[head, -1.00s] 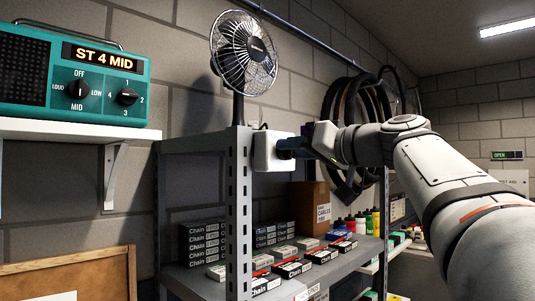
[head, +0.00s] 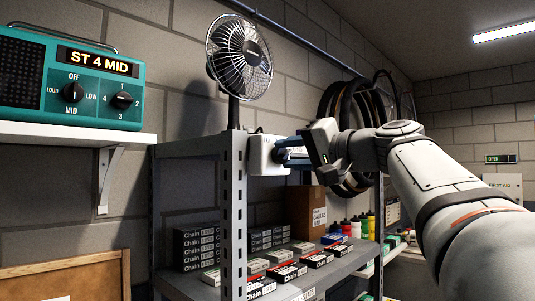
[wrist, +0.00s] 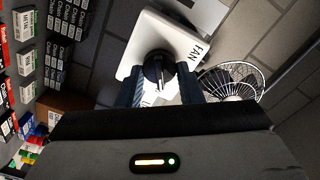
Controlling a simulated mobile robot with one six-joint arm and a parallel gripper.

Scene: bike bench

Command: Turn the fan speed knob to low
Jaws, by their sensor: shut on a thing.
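The fan (head: 238,58) stands on top of the grey shelf unit in the head view. A white control box (head: 263,154) is fixed near the shelf's upper front corner. In the wrist view the box (wrist: 165,40) carries the word FAN and a black round knob (wrist: 157,66) with a pale pointer line. My gripper (head: 292,150) is at the box in the head view. In the wrist view its two fingers (wrist: 163,92) are shut on the knob, one on each side. Most of the speed labels are hidden by the fingers.
A teal radio (head: 68,80) reading ST 4 MID sits on a white wall shelf (head: 70,130) at the left. Chain boxes (head: 290,270) lie on the shelf below the box. Black tyres (head: 350,110) hang behind my arm.

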